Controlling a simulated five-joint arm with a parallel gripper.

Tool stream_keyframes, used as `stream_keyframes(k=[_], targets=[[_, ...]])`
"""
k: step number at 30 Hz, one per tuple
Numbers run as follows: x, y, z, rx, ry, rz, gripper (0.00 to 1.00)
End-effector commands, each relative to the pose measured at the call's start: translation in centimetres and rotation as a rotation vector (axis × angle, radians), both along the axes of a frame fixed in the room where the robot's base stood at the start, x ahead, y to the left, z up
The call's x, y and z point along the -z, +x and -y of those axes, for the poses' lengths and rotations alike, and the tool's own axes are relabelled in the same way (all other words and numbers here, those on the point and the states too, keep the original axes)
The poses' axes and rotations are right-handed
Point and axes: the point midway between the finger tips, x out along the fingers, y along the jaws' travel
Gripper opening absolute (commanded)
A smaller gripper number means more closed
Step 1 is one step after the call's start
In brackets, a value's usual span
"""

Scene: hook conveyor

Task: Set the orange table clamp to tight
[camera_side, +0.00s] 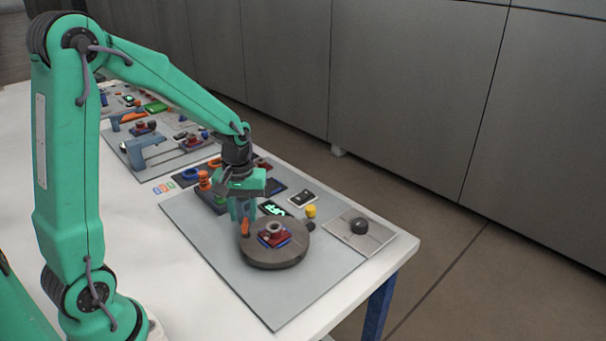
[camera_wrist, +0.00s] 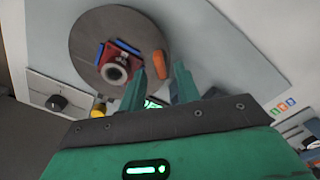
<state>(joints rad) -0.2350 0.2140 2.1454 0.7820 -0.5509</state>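The orange table clamp (camera_side: 245,228) is a small orange lever at the near-left edge of a round grey-brown turntable (camera_side: 288,254). In the wrist view the orange clamp (camera_wrist: 158,64) lies on the turntable (camera_wrist: 90,35), pointing toward my gripper. My gripper (camera_wrist: 160,70) is open, fingers pointing down; in this view its fingertips appear on either side of the clamp's near end, with gaps. In the side view my gripper (camera_side: 243,215) is right above the clamp and partly hides it. I cannot tell whether they touch.
A red and blue fixture with a grey ring (camera_side: 273,234) sits on the turntable beside the clamp. Around it are a yellow button (camera_side: 311,211), a green-lit display (camera_side: 272,208), a black knob (camera_side: 359,226) and orange parts (camera_side: 204,180). The board's front is clear.

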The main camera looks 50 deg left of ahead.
Motion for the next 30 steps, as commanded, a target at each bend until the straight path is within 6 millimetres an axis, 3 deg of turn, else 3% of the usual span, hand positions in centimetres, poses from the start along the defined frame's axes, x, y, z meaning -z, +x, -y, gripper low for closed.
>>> stream_keyframes(k=[6,16,21,30], targets=[[1.7,-0.1,0.0,0.0,-0.001,-0.002,0.33],[1.9,0.0,0.0,0.0,0.0,0.0,0.33],[1.9,0.0,0.0,0.0,0.0,0.0,0.01],[1.9,0.0,0.0,0.008,0.0,0.0,0.0]])
